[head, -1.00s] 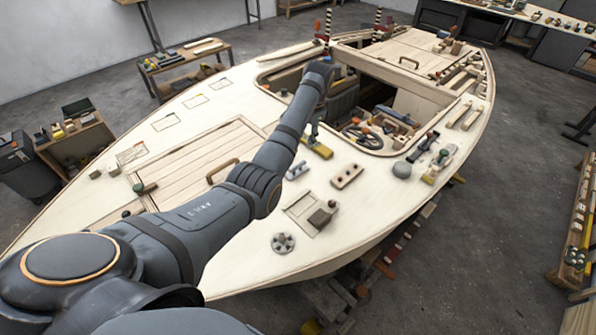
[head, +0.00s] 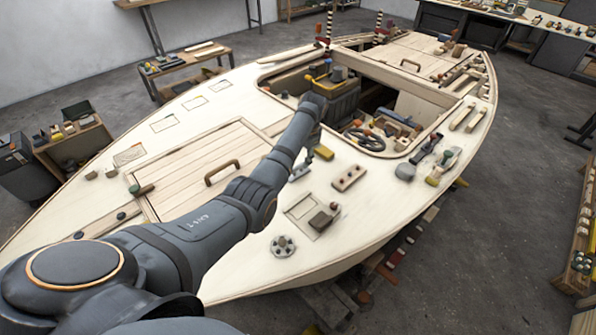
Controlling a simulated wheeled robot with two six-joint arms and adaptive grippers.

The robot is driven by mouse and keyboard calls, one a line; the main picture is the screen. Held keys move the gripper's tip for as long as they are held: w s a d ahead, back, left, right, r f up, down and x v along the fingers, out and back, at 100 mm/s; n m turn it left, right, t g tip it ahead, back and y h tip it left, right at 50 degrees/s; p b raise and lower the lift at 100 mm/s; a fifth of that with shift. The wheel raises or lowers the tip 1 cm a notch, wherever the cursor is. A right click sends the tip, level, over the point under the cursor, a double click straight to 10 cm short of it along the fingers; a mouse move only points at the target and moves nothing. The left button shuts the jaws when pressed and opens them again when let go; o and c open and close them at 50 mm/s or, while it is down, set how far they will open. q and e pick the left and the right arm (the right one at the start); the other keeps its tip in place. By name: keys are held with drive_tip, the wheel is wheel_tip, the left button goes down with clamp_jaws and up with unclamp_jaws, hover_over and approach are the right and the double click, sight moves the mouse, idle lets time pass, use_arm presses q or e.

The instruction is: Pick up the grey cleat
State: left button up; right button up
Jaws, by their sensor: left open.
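A small grey cleat (head: 299,173) sits on the pale deck just right of my left forearm, partly hidden by the arm. My left arm reaches in from the lower left across the deck. Its wrist is bent over near the cockpit's near edge. My left gripper (head: 310,154) hangs below the wrist, just above and beyond the cleat; it is open and holds nothing that I can see. Its fingertips are small and partly hidden, so I cannot tell if they touch the cleat. My right gripper is not in view.
A wooden block with holes (head: 348,178), a brown block (head: 322,219) and a round grey fitting (head: 283,246) stand on the near deck. The open cockpit with a steering wheel (head: 365,139) lies beyond.

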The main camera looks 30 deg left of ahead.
sight(298, 166)
use_arm(q)
drive_tip(key=f, duration=0.2)
drive_tip(key=a+f, duration=0.1)
drive_tip(key=f, duration=0.1)
drive_tip(key=shift+s, duration=0.4)
drive_tip(key=shift+w+f, duration=0.1)
drive_tip(key=shift+f, duration=0.05)
clamp_jaws()
